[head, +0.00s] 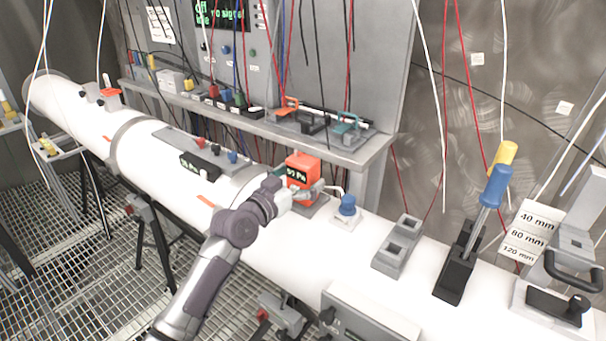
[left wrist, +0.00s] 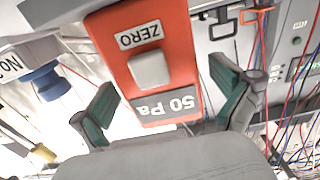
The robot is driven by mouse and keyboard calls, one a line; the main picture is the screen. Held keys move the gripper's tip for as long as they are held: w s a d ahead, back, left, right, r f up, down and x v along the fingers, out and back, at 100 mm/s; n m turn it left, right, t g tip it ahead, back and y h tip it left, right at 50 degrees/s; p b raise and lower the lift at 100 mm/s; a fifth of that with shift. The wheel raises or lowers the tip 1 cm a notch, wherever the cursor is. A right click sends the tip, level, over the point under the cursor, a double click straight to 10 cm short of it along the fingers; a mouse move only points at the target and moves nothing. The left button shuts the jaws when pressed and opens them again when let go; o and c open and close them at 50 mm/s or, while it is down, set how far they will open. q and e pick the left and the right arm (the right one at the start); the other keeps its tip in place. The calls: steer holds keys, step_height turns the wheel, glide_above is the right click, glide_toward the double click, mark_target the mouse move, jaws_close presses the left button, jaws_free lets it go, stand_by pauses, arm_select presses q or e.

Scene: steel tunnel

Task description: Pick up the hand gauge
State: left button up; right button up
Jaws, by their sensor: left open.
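The hand gauge (head: 302,168) is a small orange box with a dark display, standing on top of the white pipe in front of the shelf. In the left wrist view the gauge (left wrist: 158,62) fills the upper middle, upside down, with a grey ZERO button and a 50 Pa display. My left gripper (head: 316,190) is at the near side of the gauge. In the left wrist view its green-padded fingers (left wrist: 164,90) are spread, one to each side of the gauge's display end, with gaps showing. My right gripper is not in view.
A blue knob (head: 347,205) stands just right of the gauge. Farther right on the pipe (head: 335,250) are a grey two-slot block (head: 397,246) and a black holder (head: 458,272) with blue and yellow handles. A shelf (head: 350,152) with clamps and hanging cables lies behind.

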arm_select(q)
steer(key=shift+w+d+f, duration=0.1)
steer(key=shift+w+d, duration=0.2)
steer(key=shift+w, duration=0.15)
steer(key=shift+s, duration=0.1)
steer(key=shift+c, duration=0.8)
steer(key=c, duration=1.1)
steer(key=shift+c, duration=0.8)
